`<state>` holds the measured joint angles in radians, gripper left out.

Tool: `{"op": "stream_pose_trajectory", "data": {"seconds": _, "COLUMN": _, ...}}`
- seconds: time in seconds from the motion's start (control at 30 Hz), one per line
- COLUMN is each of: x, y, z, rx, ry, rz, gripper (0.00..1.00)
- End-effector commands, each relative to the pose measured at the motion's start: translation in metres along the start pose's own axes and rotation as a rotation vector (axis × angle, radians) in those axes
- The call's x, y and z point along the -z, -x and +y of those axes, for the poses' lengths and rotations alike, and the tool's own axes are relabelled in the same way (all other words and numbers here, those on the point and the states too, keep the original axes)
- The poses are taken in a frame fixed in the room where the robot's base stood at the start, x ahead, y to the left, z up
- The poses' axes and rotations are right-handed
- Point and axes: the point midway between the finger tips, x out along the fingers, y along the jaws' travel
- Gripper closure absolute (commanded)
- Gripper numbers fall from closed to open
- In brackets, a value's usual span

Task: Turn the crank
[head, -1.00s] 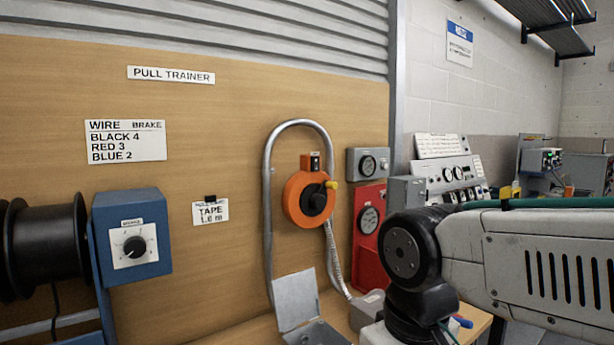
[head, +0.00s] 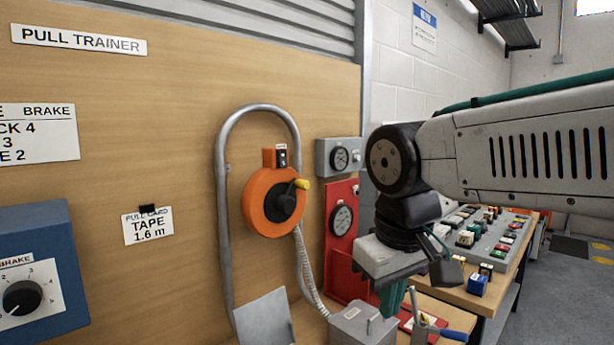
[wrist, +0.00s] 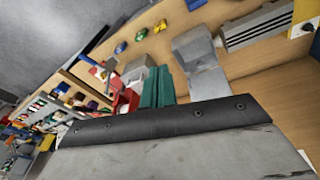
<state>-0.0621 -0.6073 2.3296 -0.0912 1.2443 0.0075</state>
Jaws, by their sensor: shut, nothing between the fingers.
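The crank is a black arm and hub (head: 283,200) with a yellow knob (head: 302,184) at its upper right. It sits on the face of a round orange reel (head: 256,207) on the wooden board, inside a bent grey conduit. My gripper (head: 391,302) points down to the right of and below the reel, well apart from the crank. Its green fingers are together with nothing between them. They also show in the wrist view (wrist: 157,88). The crank is not visible in the wrist view.
A grey box (head: 362,326) with a flexible conduit stands below the reel, near my gripper. A red gauge panel (head: 341,222) and a grey gauge box (head: 338,156) are right of the reel. A blue brake box (head: 35,270) is at left. A bench with small parts (head: 490,240) lies behind my arm.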

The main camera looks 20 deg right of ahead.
Motion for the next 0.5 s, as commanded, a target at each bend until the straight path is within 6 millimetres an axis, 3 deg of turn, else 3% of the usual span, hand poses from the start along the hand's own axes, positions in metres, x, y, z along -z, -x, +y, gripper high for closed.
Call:
{"op": "stream_pose_trajectory", "data": {"seconds": 0.03, "x": 0.035, "y": 0.02, "z": -0.001, "rx": -0.024, "ry": 0.034, "rz": 0.023, "gripper": 1.0}}
{"op": "stream_pose_trajectory", "data": {"seconds": 0.1, "x": 0.083, "y": 0.047, "z": -0.002, "rx": -0.065, "ry": 0.075, "rz": 0.061, "gripper": 1.0}}
{"op": "stream_pose_trajectory", "data": {"seconds": 0.3, "x": 0.208, "y": 0.111, "z": -0.021, "rx": -0.169, "ry": 0.168, "rz": 0.173, "gripper": 1.0}}
{"op": "stream_pose_trajectory", "data": {"seconds": 0.4, "x": 0.255, "y": 0.133, "z": -0.035, "rx": -0.209, "ry": 0.198, "rz": 0.221, "gripper": 1.0}}
{"op": "stream_pose_trajectory", "data": {"seconds": 0.5, "x": 0.286, "y": 0.148, "z": -0.046, "rx": -0.236, "ry": 0.217, "rz": 0.258, "gripper": 1.0}}
